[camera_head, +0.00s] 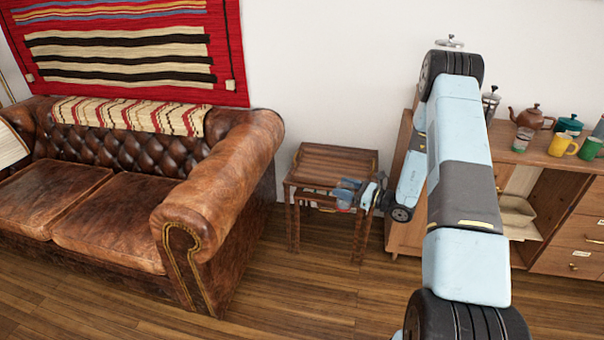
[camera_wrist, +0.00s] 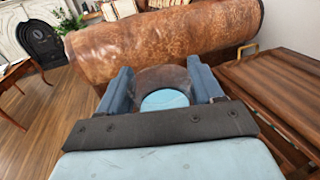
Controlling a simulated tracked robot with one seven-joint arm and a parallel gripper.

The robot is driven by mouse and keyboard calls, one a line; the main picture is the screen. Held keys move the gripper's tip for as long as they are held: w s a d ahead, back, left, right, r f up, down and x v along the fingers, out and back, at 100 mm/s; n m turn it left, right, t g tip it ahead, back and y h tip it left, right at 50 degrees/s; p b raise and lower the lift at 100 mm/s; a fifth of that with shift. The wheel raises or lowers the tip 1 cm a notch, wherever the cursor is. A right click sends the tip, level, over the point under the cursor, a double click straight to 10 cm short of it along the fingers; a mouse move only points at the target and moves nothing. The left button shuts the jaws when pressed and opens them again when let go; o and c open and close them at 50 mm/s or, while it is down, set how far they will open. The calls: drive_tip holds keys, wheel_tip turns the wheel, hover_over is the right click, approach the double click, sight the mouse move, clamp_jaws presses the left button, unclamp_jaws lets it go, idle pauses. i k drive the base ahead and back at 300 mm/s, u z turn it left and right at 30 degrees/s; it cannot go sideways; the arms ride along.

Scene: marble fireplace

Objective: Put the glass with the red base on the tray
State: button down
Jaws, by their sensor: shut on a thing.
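My gripper (camera_head: 346,195) is shut on a glass (camera_head: 343,205) in front of the wooden tray, by the near edge of the small side table. A small reddish patch shows low on this glass in the head view, where the fingers partly cover it. In the wrist view the clear glass (camera_wrist: 160,76) sits between both fingers (camera_wrist: 163,88), with a pale blue disc visible in it. The brown slatted tray (camera_head: 335,162) lies on the side table and looks empty. It also shows at the right of the wrist view (camera_wrist: 285,85). I cannot tell the glass's exact height.
A leather sofa (camera_head: 200,215) stands close left of the table. A wooden sideboard (camera_head: 555,205) stands at the right, bearing a clear glass (camera_head: 522,139), a brown teapot (camera_head: 532,118), a yellow mug (camera_head: 562,145) and other pots. Open floor (camera_head: 320,285) lies in front of the table.

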sight(350, 176)
drive_tip(key=u, duration=0.4)
drive_tip(key=i, duration=1)
drive_tip(key=u, duration=0.05)
